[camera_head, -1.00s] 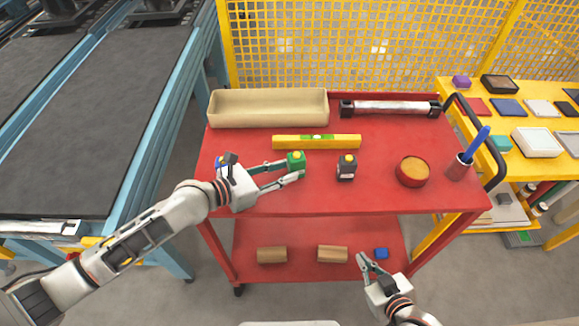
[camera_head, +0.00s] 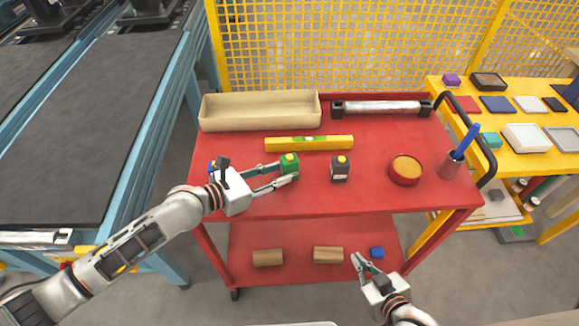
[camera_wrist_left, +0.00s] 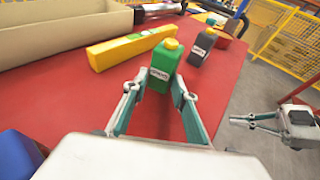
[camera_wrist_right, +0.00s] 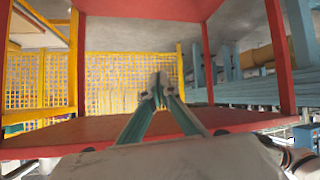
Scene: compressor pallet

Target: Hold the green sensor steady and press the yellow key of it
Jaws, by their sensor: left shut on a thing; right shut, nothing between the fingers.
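The green sensor (camera_head: 289,166) with a yellow key (camera_head: 289,157) on top stands upright on the red cart's top. It also shows in the left wrist view (camera_wrist_left: 162,68), with a white label on its side. My left gripper (camera_head: 287,172) is shut on the green sensor, one finger on each side of it. The yellow key is uncovered. My right gripper (camera_head: 361,258) is shut and empty, low in front of the cart. In the right wrist view its fingertips (camera_wrist_right: 160,82) meet, with nothing between them.
On the cart top (camera_head: 240,190) are a dark sensor with a yellow key (camera_head: 340,169) right of the green one, a yellow level (camera_head: 309,144), a beige tray (camera_head: 258,126), a red bowl (camera_head: 405,180) and a pen cup (camera_head: 450,165). The lower shelf (camera_head: 290,270) holds blocks.

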